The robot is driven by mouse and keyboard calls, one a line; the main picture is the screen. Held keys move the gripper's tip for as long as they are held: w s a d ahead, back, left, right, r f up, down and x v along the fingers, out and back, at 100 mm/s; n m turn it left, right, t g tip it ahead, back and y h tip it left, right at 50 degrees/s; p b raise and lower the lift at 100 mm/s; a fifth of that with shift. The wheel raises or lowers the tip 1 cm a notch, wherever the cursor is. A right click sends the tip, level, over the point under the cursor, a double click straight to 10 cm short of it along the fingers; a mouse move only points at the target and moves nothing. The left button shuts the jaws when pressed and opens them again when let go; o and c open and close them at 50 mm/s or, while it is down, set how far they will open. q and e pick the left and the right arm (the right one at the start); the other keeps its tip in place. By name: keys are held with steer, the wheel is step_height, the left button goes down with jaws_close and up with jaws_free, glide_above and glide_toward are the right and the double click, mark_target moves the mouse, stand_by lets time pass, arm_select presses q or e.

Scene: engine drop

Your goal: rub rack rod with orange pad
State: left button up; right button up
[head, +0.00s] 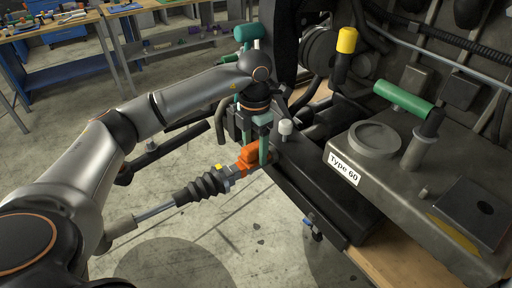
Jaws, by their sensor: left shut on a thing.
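My left gripper (257,152) points down beside the engine, its teal fingers shut on the orange pad (247,157). The fingers partly hide the pad. The rack rod (155,212) is a thin silver bar running from lower left up to a black ribbed boot (202,187). The pad is at the upper right end of this assembly, past the boot and a small yellow-marked fitting (221,169). I cannot tell whether the pad touches the assembly. The bare silver length lies left of the pad, below my left forearm. My right gripper is out of view.
The engine block labelled Type 60 (345,168) fills the right side, with a green handle (403,98) and a yellow cap (347,40). A dark tray-like part (325,190) borders the gripper's right. Open concrete floor (240,240) lies below. Workbenches stand at the back left.

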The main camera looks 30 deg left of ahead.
mark_target(244, 150)
arm_select(q)
steer(key=shift+s+a, duration=0.3)
steer(key=shift+s, duration=0.4)
steer(key=shift+s+a, duration=0.25)
steer(key=shift+s, duration=0.45)
steer(key=shift+w, duration=0.15)
steer(key=shift+w+d, duration=0.3)
steer(key=shift+w, duration=0.15)
steer(key=shift+w+d, duration=0.2)
steer(key=shift+w, duration=0.3)
steer(key=shift+w+d, duration=0.15)
steer(key=shift+w, duration=0.3)
steer(key=shift+f, duration=0.1)
steer(key=shift+s, duration=0.1)
steer(key=shift+s+a, duration=0.35)
steer(key=shift+s, duration=0.4)
steer(key=shift+s+a, duration=0.3)
steer(key=shift+s, duration=0.4)
steer(key=shift+r, duration=0.2)
